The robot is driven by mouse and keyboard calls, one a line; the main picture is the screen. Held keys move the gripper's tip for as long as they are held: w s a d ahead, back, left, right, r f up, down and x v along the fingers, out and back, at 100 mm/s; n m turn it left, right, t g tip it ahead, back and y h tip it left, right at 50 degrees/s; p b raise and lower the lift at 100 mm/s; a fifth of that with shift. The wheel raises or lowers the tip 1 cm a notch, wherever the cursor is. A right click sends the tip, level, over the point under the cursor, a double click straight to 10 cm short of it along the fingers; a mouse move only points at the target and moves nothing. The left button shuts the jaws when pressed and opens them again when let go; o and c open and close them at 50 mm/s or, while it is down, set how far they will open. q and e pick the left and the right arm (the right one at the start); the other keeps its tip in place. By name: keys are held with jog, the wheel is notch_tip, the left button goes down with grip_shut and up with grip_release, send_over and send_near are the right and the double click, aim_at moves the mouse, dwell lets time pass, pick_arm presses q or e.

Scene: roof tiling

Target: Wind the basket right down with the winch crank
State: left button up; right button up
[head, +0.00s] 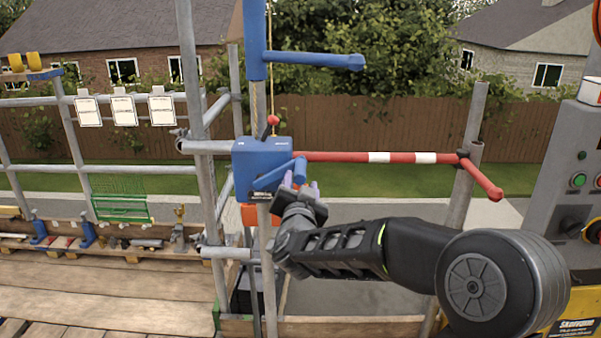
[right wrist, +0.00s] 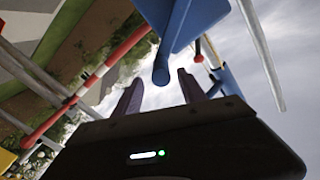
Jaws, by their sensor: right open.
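The blue winch box (head: 257,153) is fixed to an upright pole of the scaffold, with a red-knobbed lever on top. Its blue crank (head: 272,178) sits on the front face, with a short round handle at the right end. In the right wrist view the crank handle (right wrist: 161,70) hangs just beyond the fingers, near the space between them. My right gripper (head: 301,184) is open and empty, just below and beside the handle; contact cannot be told. It also shows in the right wrist view (right wrist: 160,92). The basket cannot be made out. My left gripper is not in view.
A red-and-white bar (head: 350,157) runs right from beside the winch. A blue hoist arm (head: 310,60) with a rope is above. A grey control panel (head: 565,170) stands at right. Wooden planks (head: 110,285) with tools behind them lie at left.

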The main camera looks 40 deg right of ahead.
aim_at(301, 172)
jog(key=p+x, duration=0.1)
jog(key=x, duration=0.5)
jog(key=shift+w+d, duration=0.2)
jog(key=c, duration=0.7)
jog(key=shift+f, duration=0.1)
grip_shut()
dwell(0.4)
